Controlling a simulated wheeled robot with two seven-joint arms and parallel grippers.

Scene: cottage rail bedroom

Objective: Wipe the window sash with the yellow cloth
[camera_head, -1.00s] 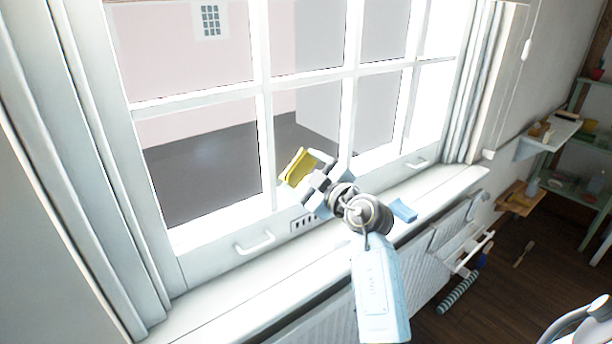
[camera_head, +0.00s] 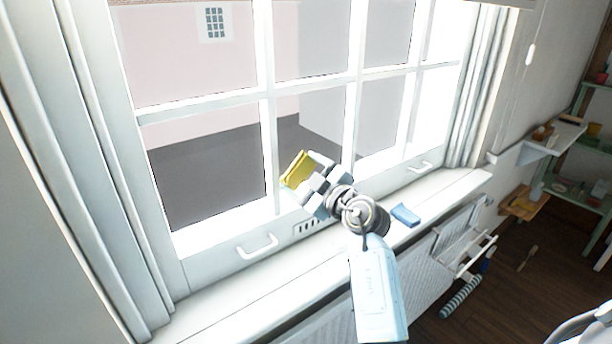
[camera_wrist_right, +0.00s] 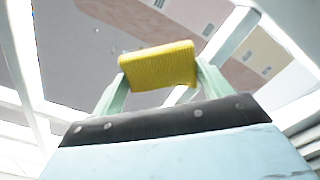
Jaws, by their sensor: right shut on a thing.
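The yellow cloth (camera_head: 297,169) is a small folded pad, also seen in the right wrist view (camera_wrist_right: 157,66). My right gripper (camera_head: 312,178) is shut on it; in the right wrist view its two pale green fingers (camera_wrist_right: 157,88) clasp the cloth from both sides. The white window sash (camera_head: 268,120) has several panes and two handles on its bottom rail. In the head view the cloth overlaps the lower panes near an upright bar. I cannot tell whether it touches the sash. My left gripper is not in view.
A blue block-like thing (camera_head: 405,214) lies on the white sill (camera_head: 440,197) right of my right arm. A radiator (camera_head: 425,258) with a rack is below. Shelves (camera_head: 560,135) with small items stand at the right. The sill's left part is clear.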

